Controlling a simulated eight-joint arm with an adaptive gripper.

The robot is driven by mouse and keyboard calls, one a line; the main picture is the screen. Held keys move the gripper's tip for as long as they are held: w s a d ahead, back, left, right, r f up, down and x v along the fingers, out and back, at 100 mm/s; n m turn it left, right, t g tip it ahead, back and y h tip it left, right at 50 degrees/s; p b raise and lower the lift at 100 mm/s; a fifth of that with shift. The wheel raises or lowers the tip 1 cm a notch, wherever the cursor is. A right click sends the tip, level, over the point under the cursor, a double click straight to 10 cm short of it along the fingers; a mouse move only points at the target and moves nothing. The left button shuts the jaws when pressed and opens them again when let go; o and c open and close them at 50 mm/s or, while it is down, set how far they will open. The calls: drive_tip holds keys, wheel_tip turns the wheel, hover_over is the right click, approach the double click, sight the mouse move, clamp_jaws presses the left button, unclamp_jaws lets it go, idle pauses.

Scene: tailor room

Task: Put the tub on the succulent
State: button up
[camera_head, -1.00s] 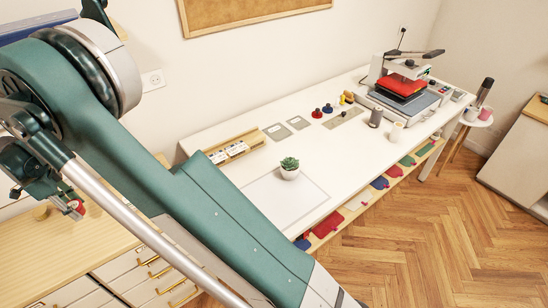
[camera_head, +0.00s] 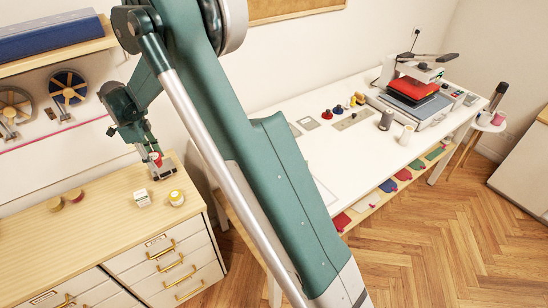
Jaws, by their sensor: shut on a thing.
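My gripper (camera_head: 152,160) hangs at the left over the pale wooden cabinet top, near its back right corner. It is shut on a small red thing (camera_head: 156,157), which I take to be the tub. The tub is small in the picture and partly covered by the fingers. Whether it touches the cabinet top or is just above it, I cannot tell. The succulent is hidden now behind my arm, which crosses the middle of the view. A second earlier it stood in a white pot on the white table (camera_head: 345,160).
A small white box (camera_head: 143,198) and a yellow spool (camera_head: 177,198) stand on the cabinet (camera_head: 100,237) close to my gripper. Two brown round pieces (camera_head: 65,198) lie further left. A shelf (camera_head: 60,60) hangs above. A heat press (camera_head: 412,92) stands at the table's far end.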

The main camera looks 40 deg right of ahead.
drive_tip(key=s+d+r+m+p, duration=0.1)
drive_tip(key=s+d+r+m, duration=0.15)
drive_tip(key=d, duration=0.75)
drive_tip(key=s+d+r+m, duration=0.1)
drive_tip(key=s+d, duration=0.3)
drive_tip(key=d, duration=0.6)
drive_tip(key=s+d+r+m+p, duration=0.1)
drive_tip(key=s+d+m, duration=0.15)
drive_tip(key=d, duration=0.75)
drive_tip(key=s+d+r+m+p, duration=0.1)
drive_tip(key=s+d+m, duration=0.1)
drive_tip(key=s+d, duration=0.7)
drive_tip(key=s+d+r+m, duration=0.2)
drive_tip(key=s+d, duration=0.8)
drive_tip(key=d, duration=0.1)
drive_tip(key=shift+d+r+m+g+y+p, duration=0.3)
drive_tip(key=shift+d+m+g+y+p, duration=0.05)
drive_tip(key=shift+m+g+y, duration=0.05)
drive_tip(key=shift+w+f, duration=0.1)
drive_tip(key=shift+f, duration=2.8)
drive_tip(key=shift+f, duration=0.1)
drive_tip(key=shift+f, duration=2)
drive_tip(key=shift+f, duration=0.2)
